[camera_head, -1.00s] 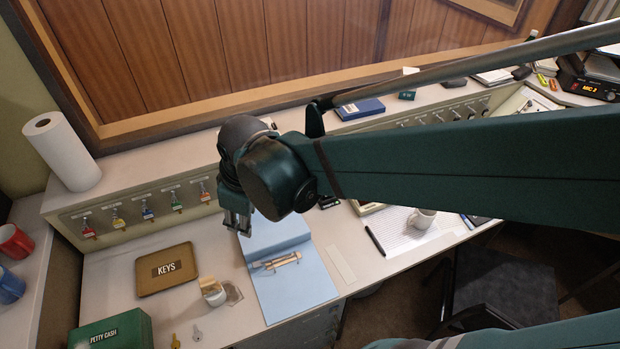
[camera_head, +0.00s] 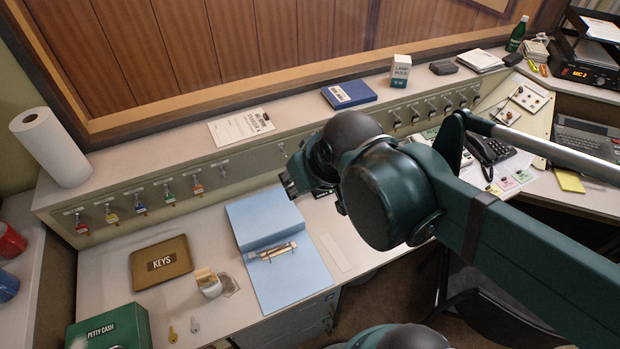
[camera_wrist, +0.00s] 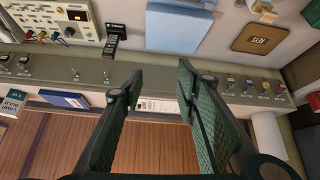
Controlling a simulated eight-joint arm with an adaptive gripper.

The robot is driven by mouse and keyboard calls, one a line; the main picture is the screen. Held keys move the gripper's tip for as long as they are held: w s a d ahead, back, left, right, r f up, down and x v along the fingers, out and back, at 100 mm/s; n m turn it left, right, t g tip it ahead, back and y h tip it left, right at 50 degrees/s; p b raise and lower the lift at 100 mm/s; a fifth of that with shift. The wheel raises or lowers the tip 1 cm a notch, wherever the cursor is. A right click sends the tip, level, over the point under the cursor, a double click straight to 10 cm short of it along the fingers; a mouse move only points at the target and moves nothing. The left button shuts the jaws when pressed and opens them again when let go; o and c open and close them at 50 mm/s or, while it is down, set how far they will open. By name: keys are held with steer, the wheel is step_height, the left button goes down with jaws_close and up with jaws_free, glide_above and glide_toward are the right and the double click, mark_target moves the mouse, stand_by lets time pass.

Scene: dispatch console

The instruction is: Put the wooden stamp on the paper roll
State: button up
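The white paper roll (camera_head: 50,147) stands upright on the ledge at the far left; it also shows in the wrist view (camera_wrist: 268,135). I cannot pick out the wooden stamp for certain. A small tan, wood-coloured piece (camera_head: 204,273) shows at a small white round thing (camera_head: 212,289), right of the keys tray; whether it is the stamp is too small to tell. My gripper (camera_head: 290,186) is in the air near the hook panel, right of and above the blue binder, far from the roll. In the wrist view its fingers (camera_wrist: 160,75) are apart with nothing between them.
The blue binder (camera_head: 262,215) lies open on the desk. The keys tray (camera_head: 143,279) and green petty cash box (camera_head: 125,325) are at left. A dark blue book (camera_head: 349,93) and a printed sheet (camera_head: 240,127) lie on the ledge. Hanging keys line the panel. My arm covers part of the right desk.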

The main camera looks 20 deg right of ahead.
steer(key=shift+s+d+r+m+t, duration=0.2)
steer(key=shift+s+d+m, duration=0.1)
steer(key=shift+d, duration=0.15)
steer(key=shift+s+d+r+m+t, duration=0.1)
steer(key=shift+s+d+r+m, duration=0.05)
steer(key=shift+d+m, duration=0.2)
steer(key=shift+o, duration=0.5)
